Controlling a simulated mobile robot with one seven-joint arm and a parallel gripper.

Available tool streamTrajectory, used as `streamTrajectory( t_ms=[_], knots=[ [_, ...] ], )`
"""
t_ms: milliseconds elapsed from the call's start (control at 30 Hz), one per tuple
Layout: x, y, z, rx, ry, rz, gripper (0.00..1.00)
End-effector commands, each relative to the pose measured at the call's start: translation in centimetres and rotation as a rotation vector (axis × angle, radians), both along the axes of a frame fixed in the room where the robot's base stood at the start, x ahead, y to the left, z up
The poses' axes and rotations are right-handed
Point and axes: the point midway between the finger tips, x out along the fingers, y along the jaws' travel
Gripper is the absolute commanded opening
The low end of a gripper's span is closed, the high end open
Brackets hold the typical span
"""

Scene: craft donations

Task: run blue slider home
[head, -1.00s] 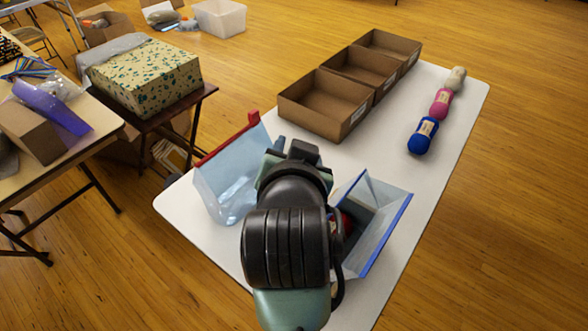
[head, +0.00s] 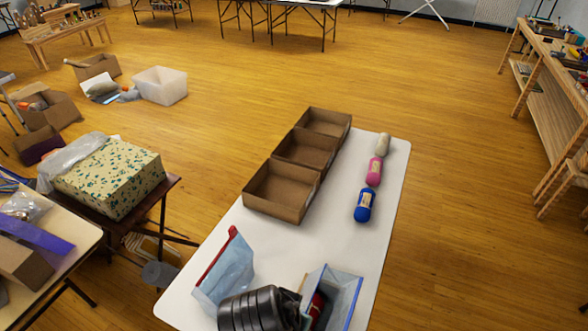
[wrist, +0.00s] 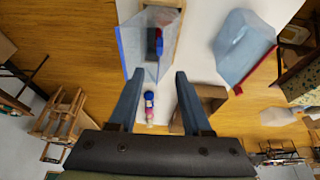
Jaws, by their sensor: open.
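A clear bag with a blue strip along its mouth (head: 343,296) stands at the near end of the white table, with something dark and red inside. In the wrist view this blue-edged bag (wrist: 167,62) lies ahead of my fingertips, its blue strip (wrist: 122,52) running down its left side. I cannot make out a separate blue slider on the strip. My gripper (wrist: 159,72) is open, with nothing between its fingers. In the head view my dark wrist hides part of the bag, and the fingers do not show.
A red-edged clear bag (head: 232,272) stands just left of my arm. Several open cardboard boxes, nearest one (head: 281,196), line the table's left side. Blue (head: 364,206), pink (head: 374,171) and cream (head: 383,144) yarn lie at the right. The table middle (head: 315,235) is clear.

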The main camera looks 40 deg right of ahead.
Motion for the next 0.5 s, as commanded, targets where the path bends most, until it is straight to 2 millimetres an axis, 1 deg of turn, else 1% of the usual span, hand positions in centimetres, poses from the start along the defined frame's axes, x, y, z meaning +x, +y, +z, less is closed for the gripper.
streamTrajectory(
  t_ms=[167,500],
  knots=[
    [0.1,-0.6,-1.8,0.002,0.008,-0.003,0.49],
    [1.1,-3.1,-8.1,0.003,0.006,-0.003,0.49]
  ],
)
